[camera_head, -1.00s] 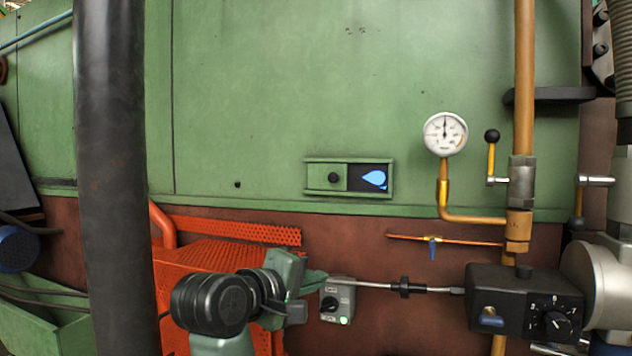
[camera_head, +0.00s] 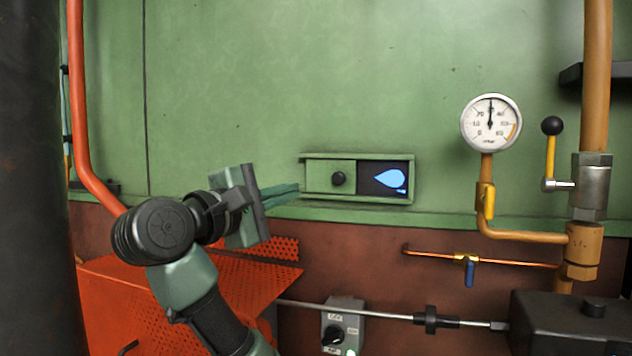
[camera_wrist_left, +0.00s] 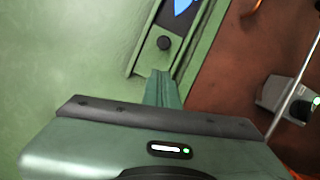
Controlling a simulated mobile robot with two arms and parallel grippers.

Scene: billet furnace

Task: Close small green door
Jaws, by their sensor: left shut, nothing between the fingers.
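The small green door (camera_head: 322,177) is a sliding panel with a round black knob (camera_head: 338,179), set in a green frame on the green furnace wall. It covers the left part of the frame. The right part is an open dark window (camera_head: 372,180) with a blue flame shape in it. My left gripper (camera_head: 297,189) is shut and empty, its fingertips just left of the frame. In the left wrist view the shut fingers (camera_wrist_left: 162,78) point toward the frame's near end, with the knob (camera_wrist_left: 163,43) beyond them. My right gripper is not in view.
A pressure gauge (camera_head: 491,123) on a brass pipe and a valve lever (camera_head: 551,150) are to the right. A copper pipe (camera_head: 430,255) runs below. A switch box (camera_head: 342,328) and an orange perforated cover (camera_head: 110,310) are lower down. A dark column (camera_head: 35,180) is at left.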

